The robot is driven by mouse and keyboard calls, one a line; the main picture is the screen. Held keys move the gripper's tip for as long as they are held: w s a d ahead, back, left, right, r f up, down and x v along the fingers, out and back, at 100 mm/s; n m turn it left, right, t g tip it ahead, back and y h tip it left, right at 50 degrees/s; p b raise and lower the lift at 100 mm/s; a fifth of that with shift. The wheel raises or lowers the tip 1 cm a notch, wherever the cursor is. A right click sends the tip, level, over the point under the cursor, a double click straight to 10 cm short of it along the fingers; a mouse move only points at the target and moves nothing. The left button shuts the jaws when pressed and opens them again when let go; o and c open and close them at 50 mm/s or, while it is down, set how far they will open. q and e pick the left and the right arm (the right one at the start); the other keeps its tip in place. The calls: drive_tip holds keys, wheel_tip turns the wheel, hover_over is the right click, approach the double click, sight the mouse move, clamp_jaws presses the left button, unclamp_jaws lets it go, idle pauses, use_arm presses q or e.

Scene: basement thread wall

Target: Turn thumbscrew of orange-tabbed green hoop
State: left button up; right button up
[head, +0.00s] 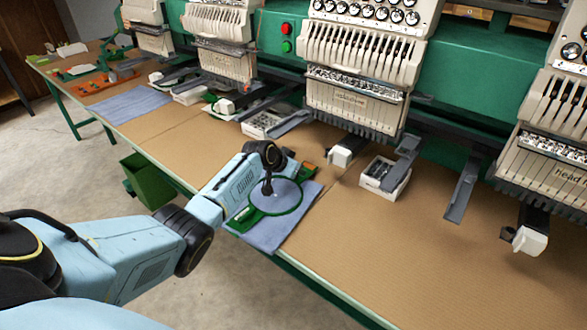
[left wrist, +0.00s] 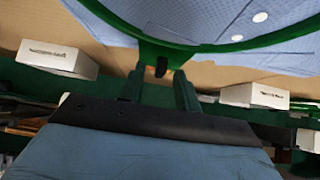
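The green hoop (head: 300,203) lies around a blue cloth (head: 268,236) near the table's front edge, with a small orange patch (head: 309,168) by its far side. In the left wrist view the hoop's green rim (left wrist: 240,43) crosses the top, and a small dark thumbscrew (left wrist: 161,67) sits at its clamp. My left gripper (head: 268,190) is over the hoop in the head view, partly hiding it. In the left wrist view its two fingers (left wrist: 159,80) are apart, one on each side of the thumbscrew; contact cannot be told. My right gripper is not in view.
Embroidery machine heads (head: 355,90) line the back, with grey arms hanging low over the table. A white box of small parts (head: 386,180) stands right of the hoop. More cloths and orange items (head: 108,80) lie far left. The table's front right is clear.

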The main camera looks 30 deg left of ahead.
use_arm(q)
drive_tip(key=shift+r, duration=0.1)
drive_tip(key=shift+s+r, duration=0.15)
drive_tip(key=shift+s, duration=0.1)
drive_tip(key=d+p+v, duration=0.1)
drive_tip(key=p+v, duration=0.2)
drive_tip(key=v, duration=0.9)
drive_tip(key=shift+s+a+r, duration=0.25)
drive_tip(key=shift+a+r, duration=0.05)
drive_tip(key=shift+a, duration=0.2)
drive_tip(key=shift+f, duration=0.1)
